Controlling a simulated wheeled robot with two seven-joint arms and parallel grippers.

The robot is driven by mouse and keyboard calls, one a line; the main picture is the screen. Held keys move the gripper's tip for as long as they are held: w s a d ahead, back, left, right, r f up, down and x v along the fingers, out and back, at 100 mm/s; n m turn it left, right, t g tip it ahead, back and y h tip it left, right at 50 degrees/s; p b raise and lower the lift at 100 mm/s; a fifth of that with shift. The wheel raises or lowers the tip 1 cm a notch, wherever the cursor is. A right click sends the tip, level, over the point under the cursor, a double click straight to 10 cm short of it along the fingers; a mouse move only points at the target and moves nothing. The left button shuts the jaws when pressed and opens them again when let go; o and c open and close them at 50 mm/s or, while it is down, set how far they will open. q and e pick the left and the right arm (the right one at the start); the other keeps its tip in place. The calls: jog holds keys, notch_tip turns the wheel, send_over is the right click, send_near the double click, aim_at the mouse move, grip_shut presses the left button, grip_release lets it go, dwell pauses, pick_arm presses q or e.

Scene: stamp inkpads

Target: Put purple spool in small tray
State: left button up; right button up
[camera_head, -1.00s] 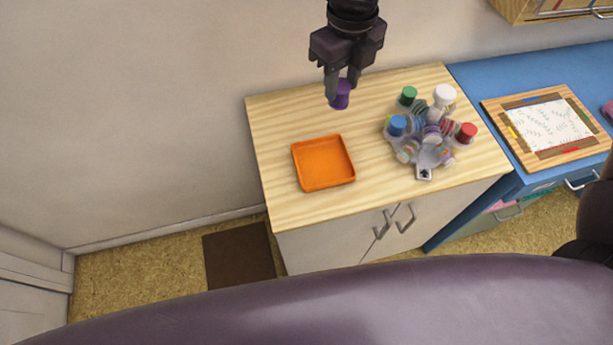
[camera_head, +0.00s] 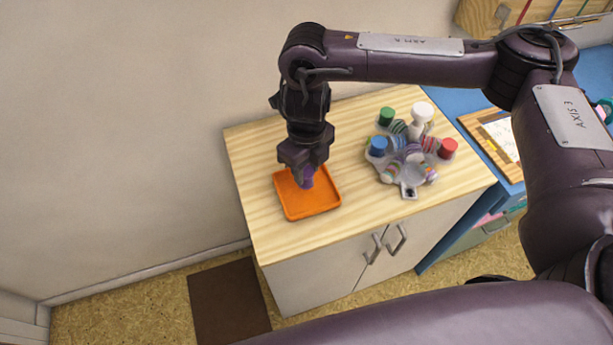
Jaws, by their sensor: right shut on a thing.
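The small tray (camera_head: 318,205) is orange, square and shallow, on the left part of the wooden cabinet top. The purple spool (camera_head: 308,177) shows just under my right gripper (camera_head: 305,173), over the back part of the tray. My right gripper is shut on the spool and hides part of it. I cannot tell whether the spool touches the tray floor. My left gripper is not in view.
A grey carousel (camera_head: 410,173) with several spools, among them green, blue, red and white ones, stands right of the tray on the cabinet top (camera_head: 262,225). A framed board lies on the blue desk at the right.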

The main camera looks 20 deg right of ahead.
aim_at(306, 172)
notch_tip(306, 172, down, 3)
jog(key=shift+f, duration=0.2)
jog(key=shift+f+b, duration=0.1)
jog(key=shift+b, duration=0.2)
jog(key=o, duration=0.9)
jog(key=shift+o, duration=0.2)
jog(key=shift+r, duration=0.2)
notch_tip(306, 172, up, 12)
jog(key=shift+f+p, duration=0.1)
jog(key=shift+p, duration=0.85)
